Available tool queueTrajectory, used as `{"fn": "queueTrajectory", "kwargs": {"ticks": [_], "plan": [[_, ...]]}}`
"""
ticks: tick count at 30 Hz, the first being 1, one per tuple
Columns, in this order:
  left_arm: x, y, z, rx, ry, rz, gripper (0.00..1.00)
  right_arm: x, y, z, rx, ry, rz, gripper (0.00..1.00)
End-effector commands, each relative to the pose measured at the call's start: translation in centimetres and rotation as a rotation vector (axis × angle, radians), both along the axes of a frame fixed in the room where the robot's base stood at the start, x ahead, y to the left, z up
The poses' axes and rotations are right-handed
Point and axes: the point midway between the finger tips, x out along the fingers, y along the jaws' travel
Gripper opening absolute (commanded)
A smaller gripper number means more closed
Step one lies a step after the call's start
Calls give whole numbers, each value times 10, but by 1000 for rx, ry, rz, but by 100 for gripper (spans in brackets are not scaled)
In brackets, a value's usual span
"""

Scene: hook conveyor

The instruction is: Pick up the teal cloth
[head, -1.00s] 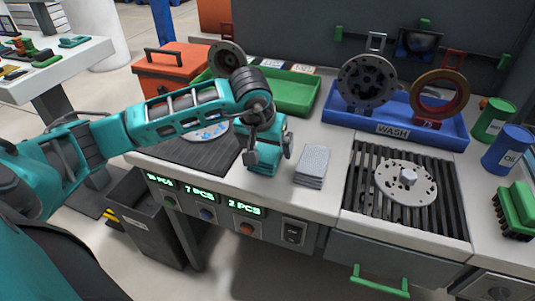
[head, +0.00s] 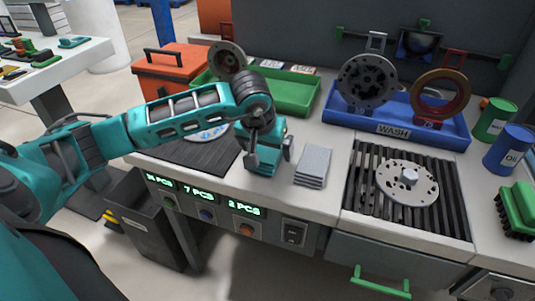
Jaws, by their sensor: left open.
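I cannot make out a clearly teal cloth. A folded stack that looks like grey cloth (head: 314,166) lies on the worktop, right of my left gripper. My left gripper (head: 269,156) is over the worktop near the dark ribbed mat, its dark fingers apart on either side of a teal body. I see nothing held between the fingers. The gripper is apart from the grey stack, with a small gap of worktop between them. My left arm hides part of the mat and the worktop behind it. My right gripper is not in view.
A slotted grate (head: 362,200) with a metal disc (head: 407,182) is to the right. The blue WASH tray (head: 345,119) and the green tray (head: 300,102) stand behind. An orange toolbox (head: 180,66) is at the back left. Cans and a green brush (head: 518,207) are at right.

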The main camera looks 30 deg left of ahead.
Motion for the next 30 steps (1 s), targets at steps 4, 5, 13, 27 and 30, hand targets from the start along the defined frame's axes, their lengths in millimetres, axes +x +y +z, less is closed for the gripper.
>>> {"fn": "queueTrajectory", "kwargs": {"ticks": [4, 5, 13, 27, 30], "plan": [[0, 0, 0, 0, 0, 0, 99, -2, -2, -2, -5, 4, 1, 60], [0, 0, 0, 0, 0, 0, 99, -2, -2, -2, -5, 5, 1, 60], [0, 0, 0, 0, 0, 0, 76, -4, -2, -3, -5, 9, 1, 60], [0, 0, 0, 0, 0, 0, 38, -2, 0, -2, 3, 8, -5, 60], [0, 0, 0, 0, 1, 0, 38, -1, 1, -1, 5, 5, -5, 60]]}}
